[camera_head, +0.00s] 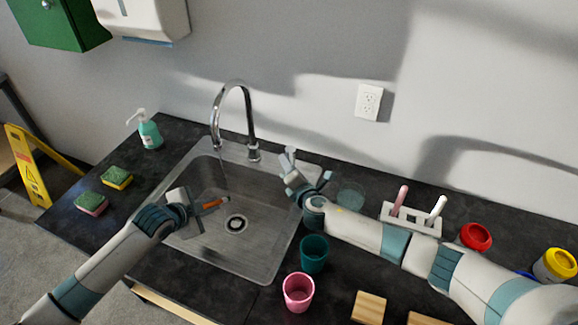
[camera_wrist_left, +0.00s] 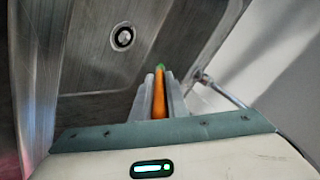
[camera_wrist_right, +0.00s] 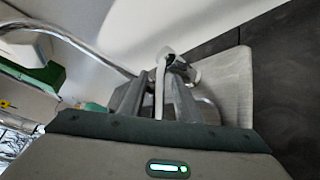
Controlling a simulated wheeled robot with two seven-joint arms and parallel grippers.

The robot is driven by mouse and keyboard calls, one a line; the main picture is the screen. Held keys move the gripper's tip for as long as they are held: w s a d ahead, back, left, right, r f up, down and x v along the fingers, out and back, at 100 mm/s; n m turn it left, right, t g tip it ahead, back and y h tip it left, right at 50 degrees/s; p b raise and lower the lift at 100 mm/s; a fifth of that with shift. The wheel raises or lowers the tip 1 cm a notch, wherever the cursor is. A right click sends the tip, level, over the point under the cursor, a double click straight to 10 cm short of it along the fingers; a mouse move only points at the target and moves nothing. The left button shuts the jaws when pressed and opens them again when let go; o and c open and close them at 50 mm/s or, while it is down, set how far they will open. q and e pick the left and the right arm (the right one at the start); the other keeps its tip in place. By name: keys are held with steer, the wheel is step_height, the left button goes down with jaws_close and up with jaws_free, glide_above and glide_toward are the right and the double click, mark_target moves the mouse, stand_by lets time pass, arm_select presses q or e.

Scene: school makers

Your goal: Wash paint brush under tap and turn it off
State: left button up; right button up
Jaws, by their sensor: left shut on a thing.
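My left gripper (camera_head: 193,203) is over the left part of the sink (camera_head: 262,262), shut on the paint brush (camera_head: 214,202). The brush has an orange handle and points right, toward the drain. In the left wrist view, the brush (camera_wrist_left: 159,92) sits between the fingers, with its green tip pointing away. The chrome tap (camera_head: 253,130) stands behind the sink, its spout arching to the left. I cannot make out a water stream. My right gripper (camera_head: 305,180) is at the sink's right rear, fingers apart. In the right wrist view, the tap's lever (camera_wrist_right: 161,75) appears between the fingers; contact is unclear.
A teal cup (camera_head: 314,254) and pink cup (camera_head: 298,292) stand right of the sink. A white holder (camera_head: 411,220) with brushes, a red pot (camera_head: 476,237) and yellow pot (camera_head: 555,265) are farther right. Sponges (camera_head: 117,177) and a soap bottle (camera_head: 150,134) are left.

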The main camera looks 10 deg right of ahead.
steer(key=shift+s, duration=0.1)
steer(key=v, duration=1.1)
steer(key=shift+s, duration=0.35)
steer(key=shift+c, duration=0.2)
stand_by(0.4)
